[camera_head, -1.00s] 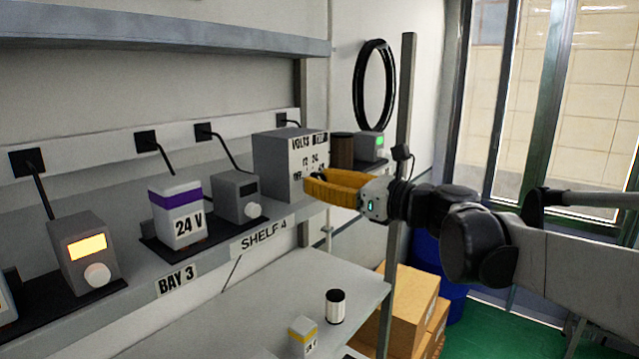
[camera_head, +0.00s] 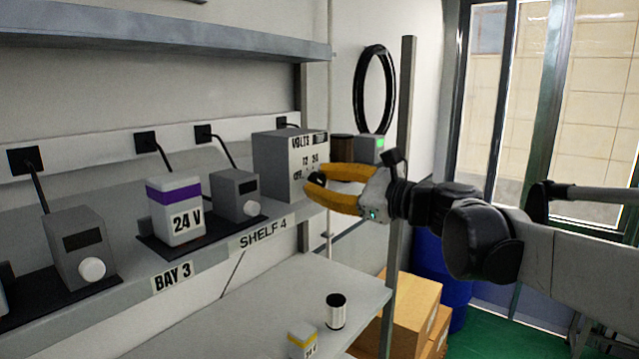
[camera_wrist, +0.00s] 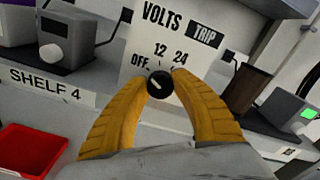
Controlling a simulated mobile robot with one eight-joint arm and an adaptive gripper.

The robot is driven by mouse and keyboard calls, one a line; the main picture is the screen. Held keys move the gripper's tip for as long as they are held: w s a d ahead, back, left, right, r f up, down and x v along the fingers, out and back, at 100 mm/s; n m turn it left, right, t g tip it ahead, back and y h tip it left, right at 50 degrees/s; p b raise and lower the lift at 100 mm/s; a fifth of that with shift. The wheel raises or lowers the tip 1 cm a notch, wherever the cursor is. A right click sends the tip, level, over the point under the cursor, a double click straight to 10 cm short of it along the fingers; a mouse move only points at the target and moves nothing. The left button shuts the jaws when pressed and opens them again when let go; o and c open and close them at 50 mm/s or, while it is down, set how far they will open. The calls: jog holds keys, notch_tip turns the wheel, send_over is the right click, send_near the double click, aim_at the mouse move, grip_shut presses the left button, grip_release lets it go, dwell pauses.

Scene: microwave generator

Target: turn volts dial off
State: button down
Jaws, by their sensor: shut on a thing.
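The volts box (camera_head: 285,165) is a grey unit on the shelf with a white front marked VOLTS, TRIP, OFF, 12 and 24. Its black round dial (camera_wrist: 160,85) sits below these marks in the wrist view, with a short white line slanting across it. I cannot tell for sure which mark the line points to. My gripper (camera_wrist: 161,79) has its two yellow fingers on either side of the dial, shut on it. In the head view my gripper (camera_head: 312,187) is at the box's front, its fingers hiding part of the markings.
A red bin (camera_wrist: 28,150) is below the shelf.

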jog(key=c, duration=1)
grip_release()
jog(key=shift+c, duration=0.2)
